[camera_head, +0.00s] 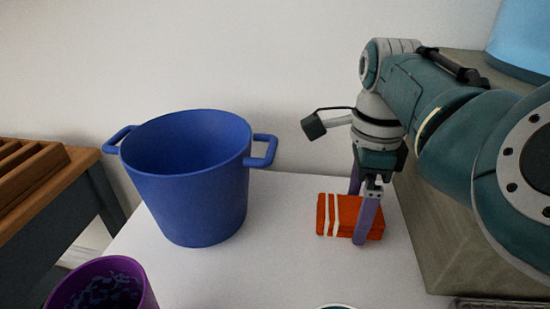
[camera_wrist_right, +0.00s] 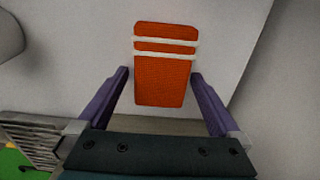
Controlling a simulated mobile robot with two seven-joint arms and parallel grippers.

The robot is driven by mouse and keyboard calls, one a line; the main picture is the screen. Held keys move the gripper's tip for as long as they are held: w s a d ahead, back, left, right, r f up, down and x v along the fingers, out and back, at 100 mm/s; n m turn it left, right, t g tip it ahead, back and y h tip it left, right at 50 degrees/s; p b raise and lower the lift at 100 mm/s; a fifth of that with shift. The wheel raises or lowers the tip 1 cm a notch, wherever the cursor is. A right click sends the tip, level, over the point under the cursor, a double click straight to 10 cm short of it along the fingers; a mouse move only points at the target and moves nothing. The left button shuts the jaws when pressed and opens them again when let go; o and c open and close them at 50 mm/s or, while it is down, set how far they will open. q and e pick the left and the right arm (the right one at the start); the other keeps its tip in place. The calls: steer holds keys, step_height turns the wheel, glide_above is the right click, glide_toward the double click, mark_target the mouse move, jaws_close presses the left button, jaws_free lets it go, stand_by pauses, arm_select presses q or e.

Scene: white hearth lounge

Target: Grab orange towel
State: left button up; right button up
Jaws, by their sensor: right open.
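The folded orange towel (camera_head: 328,215) with white stripes lies on the white table (camera_head: 285,255), right of the blue pot. It also shows in the right wrist view (camera_wrist_right: 163,80), between the two purple fingers. My right gripper (camera_head: 361,215) is open and points down at the towel, with one finger in front of it and one behind. In the right wrist view my right gripper (camera_wrist_right: 160,88) has a gap on each side of the towel. Whether the fingertips touch the table, I cannot tell. My left gripper is not in view.
A blue two-handled pot (camera_head: 190,180) stands left of the towel. A purple container (camera_head: 103,287) is at the front left. A grey-brown block-like surface (camera_head: 425,215) rises close to the right of the towel. A wooden slatted item (camera_head: 30,175) is at far left.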

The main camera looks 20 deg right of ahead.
steer(key=shift+f, duration=0.3)
steer(key=c, duration=1.1)
